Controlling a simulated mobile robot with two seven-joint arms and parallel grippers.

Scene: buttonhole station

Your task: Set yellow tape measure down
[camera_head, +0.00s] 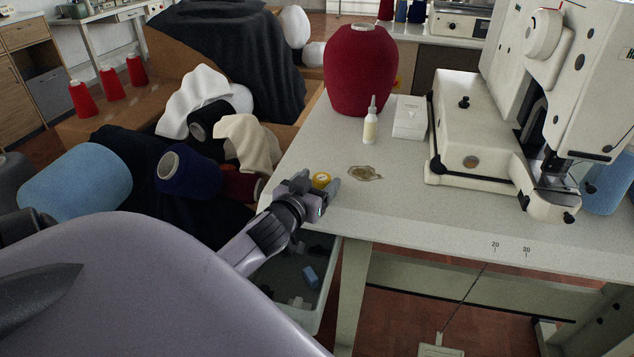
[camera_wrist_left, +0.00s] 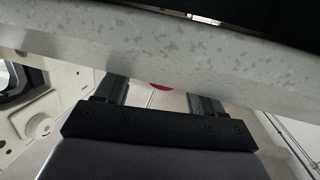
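The yellow tape measure (camera_head: 321,180) is a small round yellow thing at the left edge of the grey worktable (camera_head: 400,213). My left gripper (camera_head: 318,184) reaches up from below, with its fingers on either side of the tape measure, which appears held between them. Part of the tape measure is hidden by the fingers. I cannot tell whether it touches the tabletop. In the left wrist view the two fingers (camera_wrist_left: 158,98) stand apart below a speckled grey surface, and no yellow shows there. My right gripper is in neither view.
A brown translucent piece (camera_head: 365,173) lies just right of the tape measure. A small bottle (camera_head: 371,125), a white box (camera_head: 410,118), a big red yarn cone (camera_head: 360,70) and the sewing machine (camera_head: 475,140) stand farther back. The front table strip is clear. A bin (camera_head: 318,290) sits below.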

